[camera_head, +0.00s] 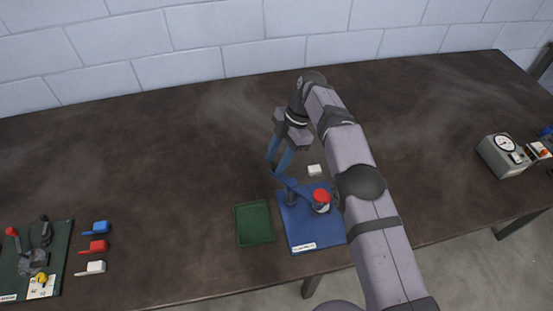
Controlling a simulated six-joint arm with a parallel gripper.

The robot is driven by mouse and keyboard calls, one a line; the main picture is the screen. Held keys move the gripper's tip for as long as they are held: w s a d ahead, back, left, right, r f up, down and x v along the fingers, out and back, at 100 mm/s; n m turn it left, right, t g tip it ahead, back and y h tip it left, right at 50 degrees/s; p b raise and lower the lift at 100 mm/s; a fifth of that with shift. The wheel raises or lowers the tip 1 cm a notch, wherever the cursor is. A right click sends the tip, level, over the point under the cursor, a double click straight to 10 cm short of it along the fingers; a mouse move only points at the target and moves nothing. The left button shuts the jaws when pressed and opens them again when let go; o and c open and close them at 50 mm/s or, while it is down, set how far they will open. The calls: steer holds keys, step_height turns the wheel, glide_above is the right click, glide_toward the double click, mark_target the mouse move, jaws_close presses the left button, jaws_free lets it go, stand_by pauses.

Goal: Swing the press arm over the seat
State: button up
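The press has a blue base plate (299,235) with a white label at its front edge, near the front middle of the table. A blue press arm (291,184) shows above the plate's back left, slanting up and left toward my fingers. A red-topped round part (321,197) stands on the plate's right side; I cannot tell whether it is the seat. My gripper (277,169) points down with its blue fingers at the press arm's left end. At this size I cannot tell whether the fingers touch or grip the arm.
A green tray (254,224) lies left of the press. At far left are a dark green fixture (17,275) and blue, red and white pieces (92,247). A grey gauge box (502,156) stands at right. The table's back left is clear.

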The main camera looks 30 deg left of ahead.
stand_by(0.3)
steer(key=shift+r+b, duration=0.3)
steer(key=shift+r, duration=0.35)
step_height(320, 180, up, 9)
steer(key=p, duration=0.6)
steer(key=shift+f, duration=0.15)
